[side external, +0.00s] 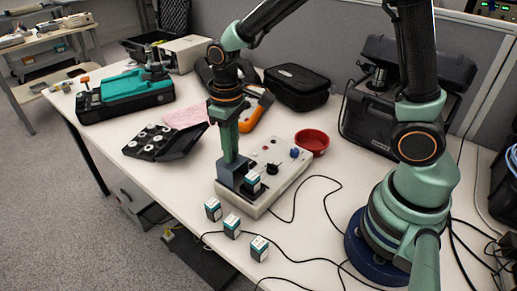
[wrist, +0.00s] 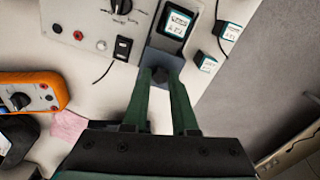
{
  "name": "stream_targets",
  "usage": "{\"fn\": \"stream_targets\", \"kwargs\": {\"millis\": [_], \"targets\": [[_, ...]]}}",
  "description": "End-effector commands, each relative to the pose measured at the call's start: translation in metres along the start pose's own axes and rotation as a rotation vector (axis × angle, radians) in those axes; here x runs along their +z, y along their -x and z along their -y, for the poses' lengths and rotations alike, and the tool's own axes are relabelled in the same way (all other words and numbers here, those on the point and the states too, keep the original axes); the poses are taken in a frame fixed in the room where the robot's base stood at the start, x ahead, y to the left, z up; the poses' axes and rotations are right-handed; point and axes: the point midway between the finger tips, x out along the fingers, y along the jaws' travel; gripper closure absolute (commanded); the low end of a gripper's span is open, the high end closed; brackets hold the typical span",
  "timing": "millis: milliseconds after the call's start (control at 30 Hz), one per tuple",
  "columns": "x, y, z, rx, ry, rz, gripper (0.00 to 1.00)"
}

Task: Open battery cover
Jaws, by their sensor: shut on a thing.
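A white calibration unit (side external: 283,178) with knobs stands on the table. At its near left end is a blue-grey battery compartment with its cover (wrist: 167,57); a teal-and-white battery (side external: 252,182) shows there, also in the wrist view (wrist: 178,22). My gripper (side external: 229,160) points down at this end, its green fingers closed about a small dark knob (wrist: 160,74) at the cover's edge. The fingers hide part of the cover in the side view, and I cannot tell how far it stands open.
Several loose batteries (side external: 232,227) stand near the table's front edge. A red bowl (side external: 312,142) is behind the unit. An orange meter (side external: 257,111) and pink cloth (side external: 187,114) lie behind and left. Black cables (side external: 318,260) cross the table at right.

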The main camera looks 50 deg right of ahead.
Motion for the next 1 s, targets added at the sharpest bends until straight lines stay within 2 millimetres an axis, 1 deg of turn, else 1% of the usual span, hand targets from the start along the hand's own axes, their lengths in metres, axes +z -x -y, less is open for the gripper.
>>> {"fn": "stream_targets", "kwargs": {"millis": [33,67,100,133,433,567,667,1000], "targets": [[-0.001,0.001,0.0,0.0,0.0,-0.003,1.0],[-0.001,0.001,0.0,0.0,0.0,-0.003,0.7],[-0.001,0.001,0.0,0.0,0.0,-0.003,0.55],[0.0,0.001,0.0,0.0,0.0,-0.002,0.43],[0.0,0.001,0.0,0.0,0.0,-0.001,0.43],[-0.001,0.007,0.0,0.0,0.0,-0.004,0.43],[-0.001,0.021,0.0,0.0,0.0,-0.006,0.43],[-0.001,0.089,0.0,0.0,0.0,-0.006,0.43]]}}
